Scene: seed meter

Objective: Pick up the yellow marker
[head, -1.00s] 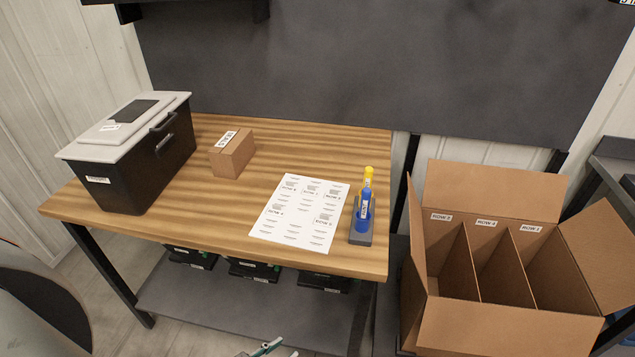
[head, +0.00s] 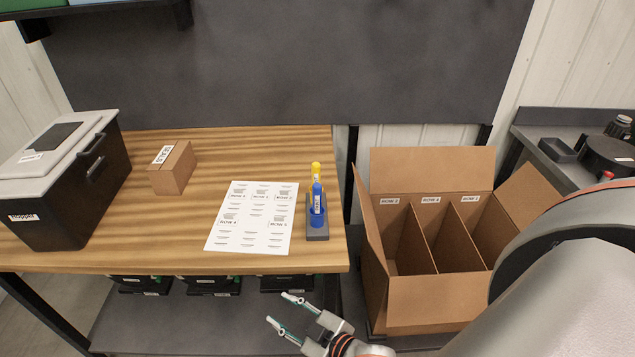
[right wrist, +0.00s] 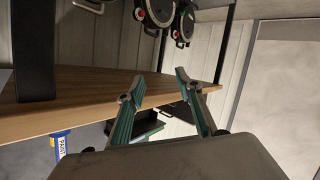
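The yellow marker (head: 316,168) stands upright on the bench near its right front corner. Only its upper part shows above a blue marker (head: 317,208), which stands in front of it in a dark holder (head: 317,234). My right gripper (head: 281,309) is open and empty, low in front of the bench edge, below and apart from the markers. In the right wrist view its two fingers (right wrist: 158,80) are spread with nothing between them. A blue labelled piece (right wrist: 60,145) shows at lower left there. My left gripper is not in view.
A printed sheet (head: 252,218) lies left of the holder on the wooden bench (head: 180,232). A small carton (head: 172,168) and a lidded black bin (head: 75,190) stand farther left. A divided open cardboard box (head: 430,302) stands right of the bench. Black bins sit under the bench top.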

